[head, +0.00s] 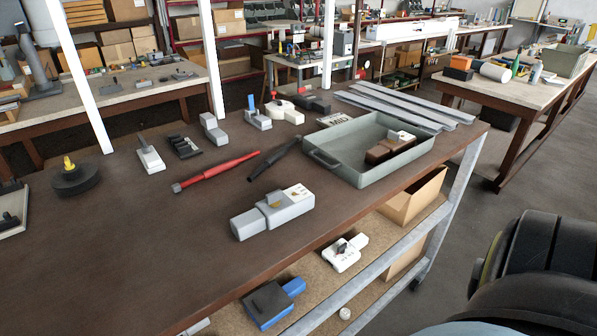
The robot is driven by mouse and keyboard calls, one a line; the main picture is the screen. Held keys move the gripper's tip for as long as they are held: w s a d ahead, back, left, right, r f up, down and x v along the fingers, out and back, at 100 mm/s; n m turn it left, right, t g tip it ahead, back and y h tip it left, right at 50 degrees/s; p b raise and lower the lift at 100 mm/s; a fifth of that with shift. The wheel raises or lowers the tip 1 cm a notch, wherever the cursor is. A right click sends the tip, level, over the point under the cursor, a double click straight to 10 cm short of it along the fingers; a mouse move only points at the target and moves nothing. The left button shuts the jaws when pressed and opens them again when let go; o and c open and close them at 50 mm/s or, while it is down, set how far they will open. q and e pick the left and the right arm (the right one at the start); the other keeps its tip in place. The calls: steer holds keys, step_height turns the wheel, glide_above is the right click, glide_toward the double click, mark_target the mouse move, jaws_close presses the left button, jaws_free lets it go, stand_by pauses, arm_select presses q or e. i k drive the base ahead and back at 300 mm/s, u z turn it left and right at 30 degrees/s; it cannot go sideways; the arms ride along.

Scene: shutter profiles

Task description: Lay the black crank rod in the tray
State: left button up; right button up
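The black crank rod (273,159) lies on the brown worktable in the head view, just left of the tray and slanting up to the right. The grey-green tray (345,172) stands at the table's right side with a handle on its near left end. Inside it are a brown block (379,154) and a grey-white piece (401,136). A red rod (215,172) lies left of the black one, their near ends apart. Neither of my grippers shows.
A grey two-part device (272,213) stands in front of the rods. Grey metal profiles (400,105) lie behind the tray. Small devices line the back, with a black round base (75,179) at left. White posts rise behind.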

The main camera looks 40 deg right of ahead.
mark_target(356, 141)
steer(key=k, duration=0.25)
steer(key=u, duration=2.1)
steer(key=k, duration=1)
steer(key=z, duration=1.75)
steer(key=i, duration=0.5)
steer(key=u, duration=0.05)
